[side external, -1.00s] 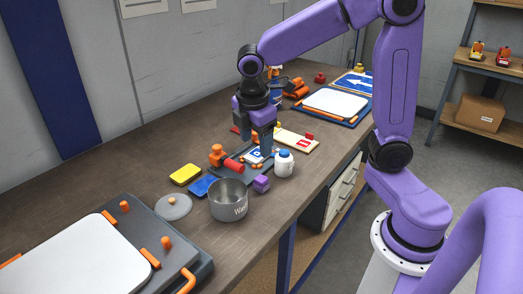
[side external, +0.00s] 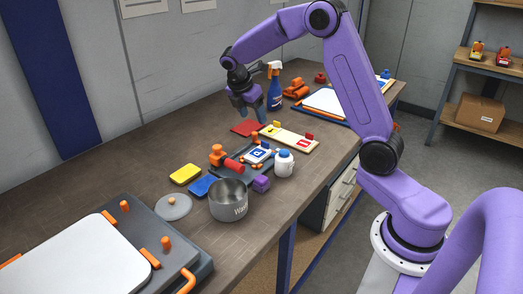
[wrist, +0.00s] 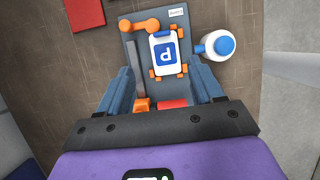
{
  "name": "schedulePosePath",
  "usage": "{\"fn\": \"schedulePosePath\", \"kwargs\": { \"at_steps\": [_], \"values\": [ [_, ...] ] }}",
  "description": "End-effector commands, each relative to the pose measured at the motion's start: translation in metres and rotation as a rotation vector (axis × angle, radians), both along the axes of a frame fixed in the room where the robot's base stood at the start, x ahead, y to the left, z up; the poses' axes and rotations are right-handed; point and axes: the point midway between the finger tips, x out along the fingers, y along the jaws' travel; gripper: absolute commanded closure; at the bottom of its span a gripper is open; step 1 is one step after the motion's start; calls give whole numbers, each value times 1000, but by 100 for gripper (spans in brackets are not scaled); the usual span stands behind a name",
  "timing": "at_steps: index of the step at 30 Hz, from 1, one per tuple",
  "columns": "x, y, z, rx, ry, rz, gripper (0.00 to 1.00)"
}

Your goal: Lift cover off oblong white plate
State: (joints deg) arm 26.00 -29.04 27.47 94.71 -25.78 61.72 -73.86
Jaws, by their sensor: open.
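A small white oblong plate (side external: 258,155) with a blue P panel lies in a grey fixture, held by orange clamps. It also shows in the wrist view (wrist: 165,68). I cannot tell whether the blue panel is a separate cover. A long cream board (side external: 288,138) with a yellow and a red knob lies behind the fixture. My gripper (side external: 250,119) is open and empty, pointing down above the table, behind the fixture near a red cloth (side external: 246,128). In the wrist view the P plate lies beyond and between my two fingers.
A blue spray bottle (side external: 274,92) stands close behind my gripper. Large white panels lie at both table ends.

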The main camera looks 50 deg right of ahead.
Motion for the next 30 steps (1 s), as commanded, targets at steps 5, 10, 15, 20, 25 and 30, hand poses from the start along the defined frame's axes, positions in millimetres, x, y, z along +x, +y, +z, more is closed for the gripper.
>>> {"fn": "schedulePosePath", "kwargs": {
  "at_steps": [5, 10, 15, 20, 25, 30],
  "values": [
    [-1, -13, -33, 0, 4, 0, 34],
    [-1, -24, -59, 0, 3, 0, 34],
    [-1, -30, -74, 1, 0, 0, 34],
    [-2, -34, -82, 0, 1, 0, 34],
    [-5, -45, -103, 1, 2, -2, 34],
    [-5, -51, -120, 1, 1, -1, 34]
  ]
}}
